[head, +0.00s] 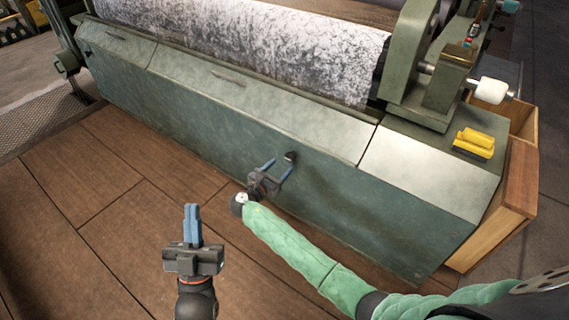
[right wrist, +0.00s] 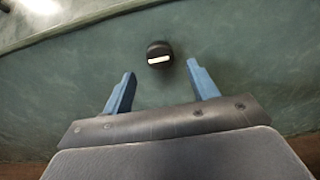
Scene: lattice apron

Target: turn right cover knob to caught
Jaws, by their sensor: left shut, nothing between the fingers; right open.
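The right cover knob (head: 290,157) is a small black knob on the front face of the green machine apron. In the right wrist view the knob (right wrist: 158,53) shows a white bar lying nearly level across it. My right gripper (head: 278,167) is open in front of the apron, its blue fingertips just short of the knob. In the right wrist view the gripper (right wrist: 160,82) has one finger on each side of the knob's line, and the knob lies beyond the tips. My left gripper (head: 192,212) is shut and empty, upright over the wooden floor.
The long green cover (head: 260,95) slopes above the apron, below a mottled roller (head: 290,45). A yellow block (head: 474,142) sits on the machine's right end beside a wooden crate (head: 500,215). The plank floor (head: 110,215) at left is clear.

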